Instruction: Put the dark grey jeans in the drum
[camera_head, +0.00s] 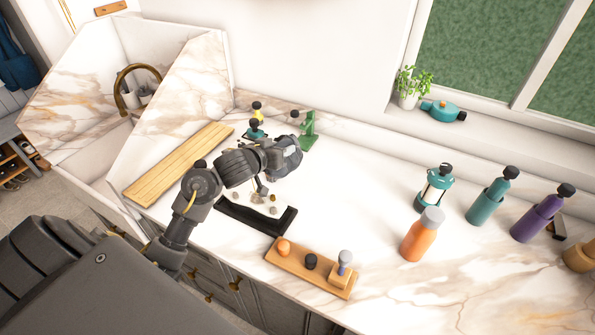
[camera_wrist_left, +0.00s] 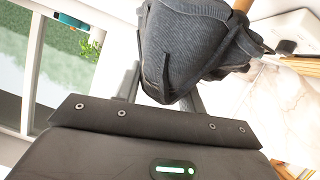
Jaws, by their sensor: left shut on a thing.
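The dark grey jeans (camera_head: 289,152) are a bunched bundle of cloth at the end of my left arm, over the marble counter. My left gripper (camera_head: 268,158) is shut on them. In the left wrist view the jeans (camera_wrist_left: 190,45) fill the space between and beyond the fingers, and hide the fingertips. The bundle looks held above the counter, apart from it. I cannot make out a drum in either view. My right gripper is not in view.
A black tray (camera_head: 255,217), small stones and a wooden board with knobs (camera_head: 310,266) lie below the arm. A green stand (camera_head: 309,130) is close behind the jeans. An orange bottle (camera_head: 422,235), lantern (camera_head: 435,188) and more bottles stand right. The sink is left.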

